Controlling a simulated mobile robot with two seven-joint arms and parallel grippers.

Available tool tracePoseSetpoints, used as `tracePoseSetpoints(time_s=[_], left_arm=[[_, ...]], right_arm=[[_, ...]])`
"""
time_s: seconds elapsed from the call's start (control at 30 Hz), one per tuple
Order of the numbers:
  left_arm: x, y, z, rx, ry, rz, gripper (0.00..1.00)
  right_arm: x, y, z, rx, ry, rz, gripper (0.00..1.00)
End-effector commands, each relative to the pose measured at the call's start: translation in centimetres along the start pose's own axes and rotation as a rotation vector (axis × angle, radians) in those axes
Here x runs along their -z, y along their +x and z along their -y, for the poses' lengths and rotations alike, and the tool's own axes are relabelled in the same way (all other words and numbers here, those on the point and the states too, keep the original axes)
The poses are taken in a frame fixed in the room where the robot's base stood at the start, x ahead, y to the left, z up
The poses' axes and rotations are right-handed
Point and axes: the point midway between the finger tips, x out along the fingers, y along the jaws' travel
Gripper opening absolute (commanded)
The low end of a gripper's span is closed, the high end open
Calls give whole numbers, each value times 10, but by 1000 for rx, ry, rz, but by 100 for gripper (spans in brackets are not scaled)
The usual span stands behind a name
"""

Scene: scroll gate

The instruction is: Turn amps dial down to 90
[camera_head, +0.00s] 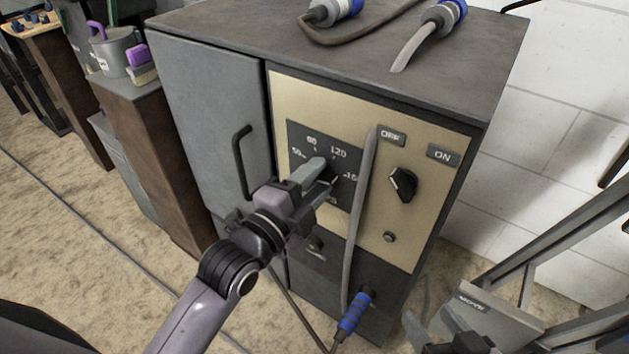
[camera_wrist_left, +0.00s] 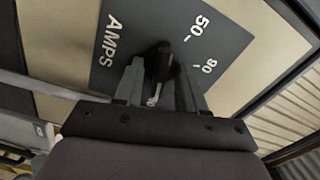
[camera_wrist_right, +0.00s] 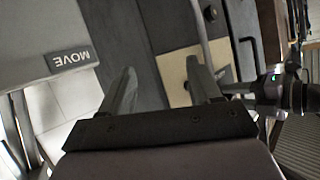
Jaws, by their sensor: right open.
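The amps dial is a black knob on a dark scale plate (camera_head: 312,148) on the cabinet's beige front. The plate's marks include 50, 90 and 120. In the left wrist view the black knob (camera_wrist_left: 160,62) sits between my left fingertips, with the AMPS label and the 50 and 90 marks beside it. My left gripper (camera_head: 322,172) has its narrowed fingers on both sides of the knob and looks shut on it. The fingers hide part of the scale, so the exact setting is unclear. My right gripper (camera_wrist_right: 160,80) is open and empty, low at the right in the head view (camera_head: 430,330).
A second black knob (camera_head: 403,184) sits below the OFF and ON labels. A grey cable (camera_head: 360,220) hangs down the panel to a blue plug (camera_head: 354,314). The cabinet door handle (camera_head: 242,162) is left of the dial. A box marked MOVE (camera_head: 490,312) is near my right gripper.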

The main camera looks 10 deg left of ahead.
Motion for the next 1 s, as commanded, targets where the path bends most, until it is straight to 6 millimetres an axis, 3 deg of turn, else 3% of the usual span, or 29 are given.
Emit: tracePoseSetpoints(time_s=[0.17, 0.3, 0.67, 0.77, 1.0], left_arm=[[0, 0, 0, 0, 0, 0, 40], [0, 0, 0, 0, 0, 0, 0], [0, 0, 2, -1, -27, 0, 0], [0, 0, 3, -2, -63, 0, 0], [1, 0, 6, -4, -227, 1, 0]], right_arm=[[0, 0, 0, 1, 1, 0, 62], [0, 0, 0, 1, 0, -1, 62], [6, -3, -1, -9, -15, -2, 62], [12, -6, -3, -23, -34, -3, 62], [6, -22, -18, -91, -89, 52, 62]])
